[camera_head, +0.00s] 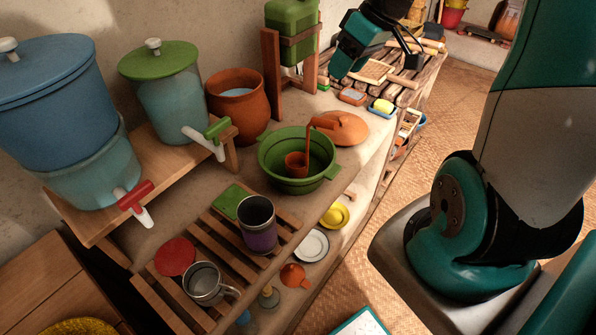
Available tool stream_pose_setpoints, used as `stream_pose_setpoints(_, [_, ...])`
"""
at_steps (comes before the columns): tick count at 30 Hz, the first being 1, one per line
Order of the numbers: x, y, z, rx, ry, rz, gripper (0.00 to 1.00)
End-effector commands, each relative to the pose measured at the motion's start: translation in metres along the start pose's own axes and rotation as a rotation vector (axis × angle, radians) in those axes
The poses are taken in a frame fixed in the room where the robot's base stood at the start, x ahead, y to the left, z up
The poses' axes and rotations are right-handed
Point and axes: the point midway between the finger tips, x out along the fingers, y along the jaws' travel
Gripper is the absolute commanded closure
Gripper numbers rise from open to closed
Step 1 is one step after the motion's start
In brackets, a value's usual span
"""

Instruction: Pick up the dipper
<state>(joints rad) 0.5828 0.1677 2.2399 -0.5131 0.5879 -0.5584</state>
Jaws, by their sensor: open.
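The dipper (296,162) is an orange-brown cup with a tall upright handle hooked at the top. It stands inside a green two-handled basin (269,173) on the ledge, at the centre of the head view. My gripper (362,45) is at the top of the view, teal and black, above the slatted rack and up and to the right of the dipper. It is apart from the dipper, open, with nothing seen in it. Its fingertips are hard to make out.
A terracotta pot (238,106) stands behind the basin, and an orange lid (345,127) lies right of it. Lidded dispensers (164,102) stand left. A purple tumbler (257,224) and metal mug (204,284) stand in front on slats. Woven floor (455,110) is clear to the right.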

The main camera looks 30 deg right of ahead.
Motion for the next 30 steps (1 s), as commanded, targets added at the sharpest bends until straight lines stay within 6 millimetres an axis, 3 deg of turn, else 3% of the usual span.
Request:
stream_pose_setpoints(1, [0.003, 0.017, 0.006, 0.017, 0.009, 0.011, 0.45])
stream_pose_setpoints(5, [0.009, 0.034, 0.011, 0.025, 0.020, 0.022, 0.45])
stream_pose_setpoints(18, [0.101, 0.035, 0.009, 0.023, 0.015, 0.020, 0.45])
stream_pose_setpoints(30, [0.138, 0.036, 0.009, 0.024, 0.017, 0.021, 0.45])
